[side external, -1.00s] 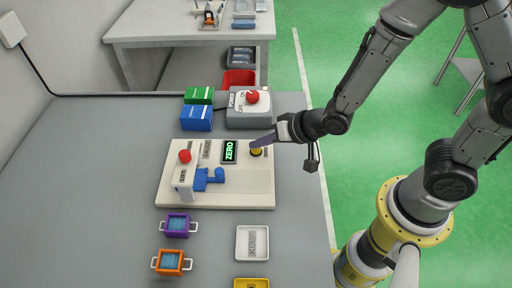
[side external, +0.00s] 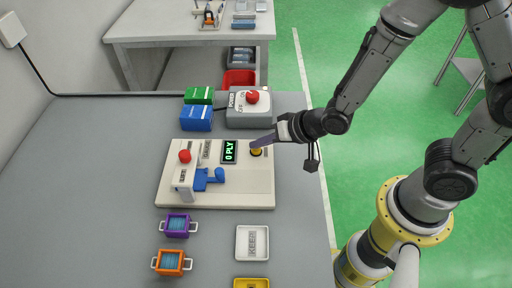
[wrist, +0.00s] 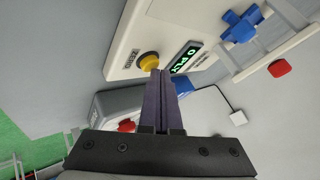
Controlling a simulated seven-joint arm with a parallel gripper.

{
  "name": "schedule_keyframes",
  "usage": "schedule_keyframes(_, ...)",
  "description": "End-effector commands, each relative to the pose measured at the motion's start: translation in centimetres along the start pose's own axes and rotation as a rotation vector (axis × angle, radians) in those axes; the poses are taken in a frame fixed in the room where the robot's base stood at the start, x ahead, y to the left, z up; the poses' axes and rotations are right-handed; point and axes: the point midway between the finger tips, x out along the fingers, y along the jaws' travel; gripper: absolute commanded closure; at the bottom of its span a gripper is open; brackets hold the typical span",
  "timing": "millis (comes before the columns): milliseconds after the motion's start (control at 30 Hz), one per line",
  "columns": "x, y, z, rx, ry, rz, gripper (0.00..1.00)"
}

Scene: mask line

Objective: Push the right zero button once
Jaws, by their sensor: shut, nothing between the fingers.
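The yellow zero button (side external: 256,152) stands at the right end of the cream panel (side external: 245,190). It also shows in the wrist view (wrist: 148,60), next to a small label. My gripper (side external: 251,146) is shut and empty, its thin dark fingers reaching in from the right. The fingertips are at the button in the side view and just beside it in the wrist view (wrist: 160,72); I cannot tell whether they touch it. The display (side external: 230,152) left of the button reads "0 PLY" in green.
The panel also carries a blue handle fixture (side external: 208,178) and a red knob (side external: 185,156). Behind it are a grey power box (side external: 240,115) with a red button, and blue (side external: 196,120) and green boxes. Purple (side external: 178,226) and orange bins and a white tray (side external: 252,258) lie in front.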

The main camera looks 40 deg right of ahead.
Motion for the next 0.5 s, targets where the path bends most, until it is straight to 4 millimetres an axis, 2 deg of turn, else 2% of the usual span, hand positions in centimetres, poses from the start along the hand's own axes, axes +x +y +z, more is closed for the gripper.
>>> schedule_keyframes(200, -0.78, -0.54, -0.53, 0.0, 0.001, -0.001, 1.0)
schedule_keyframes(500, -0.83, -0.58, -0.57, 0.0, 0.001, -0.001, 1.0)
